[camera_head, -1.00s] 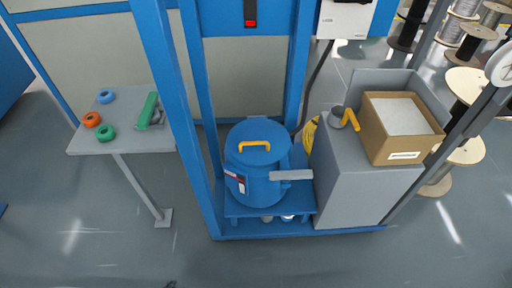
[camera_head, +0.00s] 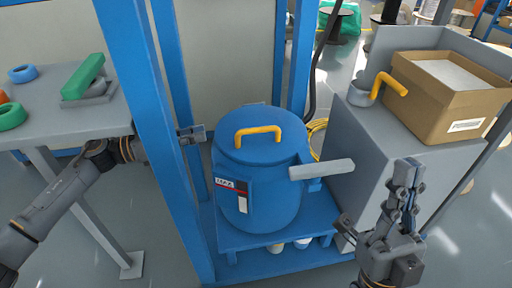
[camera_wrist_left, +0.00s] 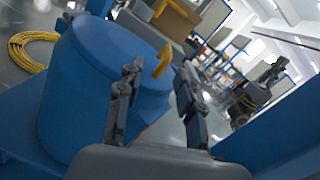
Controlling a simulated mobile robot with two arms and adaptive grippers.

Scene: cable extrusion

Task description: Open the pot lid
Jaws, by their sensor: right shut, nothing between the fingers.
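The blue pot (camera_head: 262,190) stands upright with its blue lid (camera_head: 240,150) on. A yellow handle (camera_head: 258,132) arches over the lid. My left gripper (camera_head: 198,134) is just left of the pot at about lid height, and the blue post partly hides its arm. In the left wrist view the gripper (camera_wrist_left: 157,78) is open and empty. The yellow handle (camera_wrist_left: 163,60) and blue pot (camera_wrist_left: 108,80) lie beyond its fingers. My right gripper (camera_head: 410,172) is shut and empty, pointing up, right of the pot and in front of the grey cabinet. Neither gripper touches the pot lid.
A blue post (camera_head: 133,130) rises close to the left arm. A grey bar (camera_head: 322,169) juts right from the pot. A grey cabinet (camera_head: 365,150) carries a cardboard box (camera_head: 430,110). A grey table (camera_head: 75,118) with coloured rings stands left. Yellow cable (camera_wrist_left: 30,50) lies on the floor.

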